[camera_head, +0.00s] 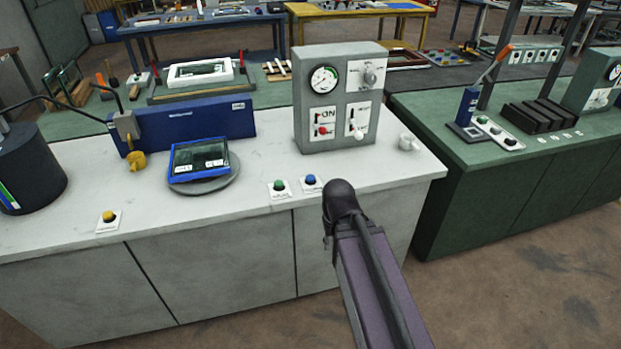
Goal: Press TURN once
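Three push buttons on small white plates sit along the front of the white-topped bench (230,225): a yellow button (109,216) at the left, a green button (279,186) and a blue button (311,180) near the middle. Their labels are too small to read, so I cannot tell which says TURN. A blue-framed panel (201,157) lies on a round grey disc (205,187) behind them. My purple arm link with its black joint rises from the bottom, just right of the blue button. My gripper is not visible.
A grey control box (340,100) with a gauge, knob and switches stands behind the buttons. A blue block (195,124), a yellow-tipped fixture (136,160) and a dark cylinder (28,168) are at the left. A green bench (480,190) stands to the right, across a gap.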

